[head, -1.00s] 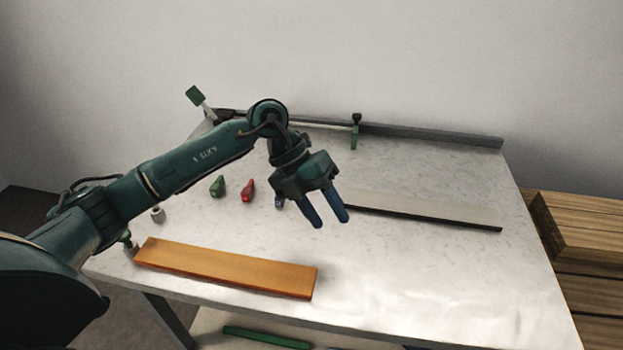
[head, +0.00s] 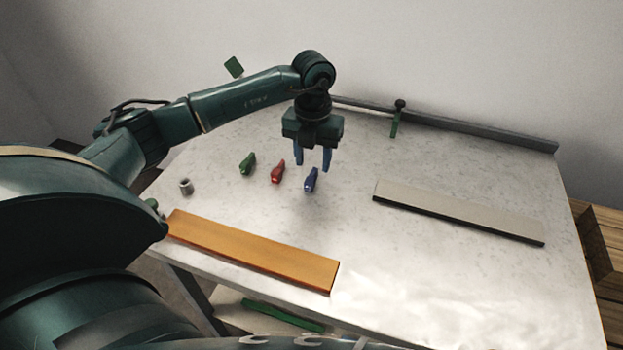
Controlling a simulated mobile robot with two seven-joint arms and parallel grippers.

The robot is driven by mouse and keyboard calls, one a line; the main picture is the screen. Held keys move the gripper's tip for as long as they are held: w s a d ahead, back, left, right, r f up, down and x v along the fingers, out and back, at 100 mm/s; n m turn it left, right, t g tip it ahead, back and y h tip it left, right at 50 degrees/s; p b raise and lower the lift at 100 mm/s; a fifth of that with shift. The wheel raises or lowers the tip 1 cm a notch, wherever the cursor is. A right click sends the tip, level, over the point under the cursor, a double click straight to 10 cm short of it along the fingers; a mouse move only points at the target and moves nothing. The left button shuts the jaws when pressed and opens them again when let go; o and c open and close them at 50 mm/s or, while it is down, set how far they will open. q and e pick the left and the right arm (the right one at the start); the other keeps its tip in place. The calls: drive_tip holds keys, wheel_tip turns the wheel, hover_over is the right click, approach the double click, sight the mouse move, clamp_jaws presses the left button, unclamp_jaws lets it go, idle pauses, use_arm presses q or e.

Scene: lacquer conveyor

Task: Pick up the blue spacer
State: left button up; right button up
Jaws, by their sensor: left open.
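The blue spacer (head: 311,180) lies on the pale worktable, the rightmost of three small coloured pieces in a row. My left gripper (head: 312,167) is open with its fingers pointing down. It is at or just above the far end of the blue spacer; I cannot tell its exact height, and nothing shows between the fingers. My right gripper is not in view.
A red piece (head: 278,172) and a green piece (head: 248,163) lie left of the spacer. An orange board (head: 252,250) lies along the front edge, a grey board (head: 455,212) at right. A small metal cylinder (head: 186,186) stands at left. The table (head: 420,275) is clear at front right.

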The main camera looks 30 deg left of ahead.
sight(311, 177)
use_arm(q)
drive_tip(key=f, duration=0.4)
drive_tip(key=shift+s+f+p, duration=0.3)
drive_tip(key=shift+f+p, duration=0.1)
drive_tip(key=shift+c, duration=0.5)
clamp_jaws()
